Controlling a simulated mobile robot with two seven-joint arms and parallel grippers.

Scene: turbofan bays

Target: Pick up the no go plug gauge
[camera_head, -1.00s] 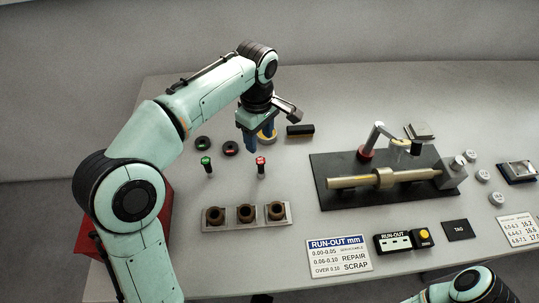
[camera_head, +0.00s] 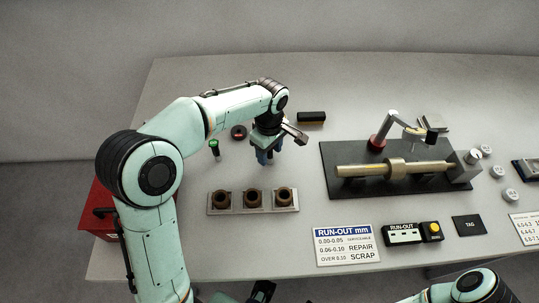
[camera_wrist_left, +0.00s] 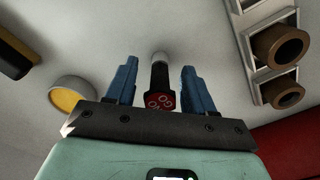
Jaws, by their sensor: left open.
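The no go plug gauge (camera_wrist_left: 160,98) shows in the left wrist view as a dark handle with a red "NO GO" end and a pale metal tip. My left gripper (camera_head: 264,157) points down over the bench. Its blue fingers are open in the left wrist view (camera_wrist_left: 160,72), one on each side of the gauge, with visible gaps. A green-topped plug gauge (camera_head: 214,147) stands to the left in the head view. A dark part at the bottom edge (camera_head: 262,291) looks like my right gripper, largely cut off.
A holder (camera_head: 229,211) with three brown bushings stands in front of the gripper. A shaft fixture (camera_head: 335,190) stands right. A red box (camera_head: 100,222) is at the left edge.

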